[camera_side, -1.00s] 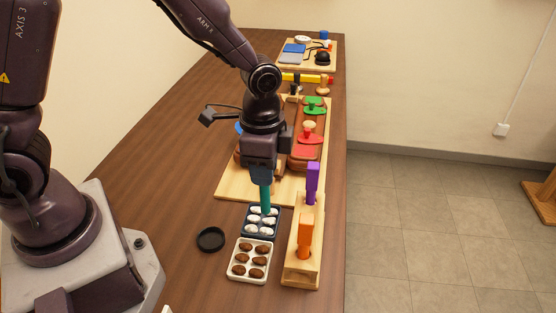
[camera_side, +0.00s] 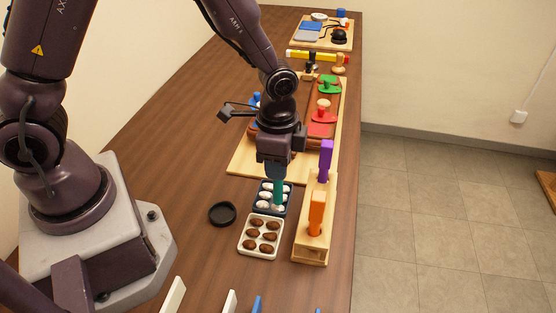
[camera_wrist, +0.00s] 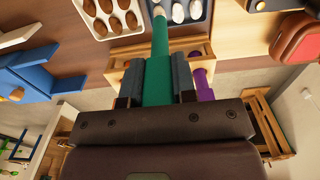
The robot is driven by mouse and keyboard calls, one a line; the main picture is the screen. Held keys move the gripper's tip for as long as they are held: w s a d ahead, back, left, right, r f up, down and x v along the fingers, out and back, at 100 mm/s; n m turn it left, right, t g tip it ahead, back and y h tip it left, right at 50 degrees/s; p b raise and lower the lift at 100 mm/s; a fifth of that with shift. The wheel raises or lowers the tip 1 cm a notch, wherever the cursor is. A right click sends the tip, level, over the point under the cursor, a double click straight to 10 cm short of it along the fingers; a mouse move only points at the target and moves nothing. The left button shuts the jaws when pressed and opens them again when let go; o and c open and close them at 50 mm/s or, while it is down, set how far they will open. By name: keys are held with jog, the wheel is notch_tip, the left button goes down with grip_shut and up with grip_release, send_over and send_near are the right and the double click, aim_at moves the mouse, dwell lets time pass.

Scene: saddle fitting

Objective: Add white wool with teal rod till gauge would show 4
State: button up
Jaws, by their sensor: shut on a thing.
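My gripper (camera_side: 277,174) is shut on the teal rod (camera_side: 278,191), which points down over the dark tray (camera_side: 288,209) of white wool tufts (camera_side: 264,197). In the wrist view the teal rod (camera_wrist: 159,70) stands between the two fingers (camera_wrist: 160,78), its thin end near the white wool (camera_wrist: 178,12). I cannot tell whether the rod's tip touches a tuft. A white tray (camera_side: 243,249) of brown tufts (camera_side: 251,246) sits in front of the dark tray. No gauge is clearly readable in these views.
A wooden rack (camera_side: 312,253) to the right holds an orange handle (camera_side: 316,212) and a purple handle (camera_side: 326,160). A black ring-shaped dish (camera_side: 222,213) lies left of the trays. Behind, a board (camera_side: 240,170) carries red (camera_side: 322,116) and green (camera_side: 327,84) pieces. Bare table lies left.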

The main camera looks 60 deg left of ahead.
jog(key=shift+f, duration=1.1)
dwell(1.8)
jog(key=shift+r, duration=0.1)
jog(key=shift+r, duration=3.5)
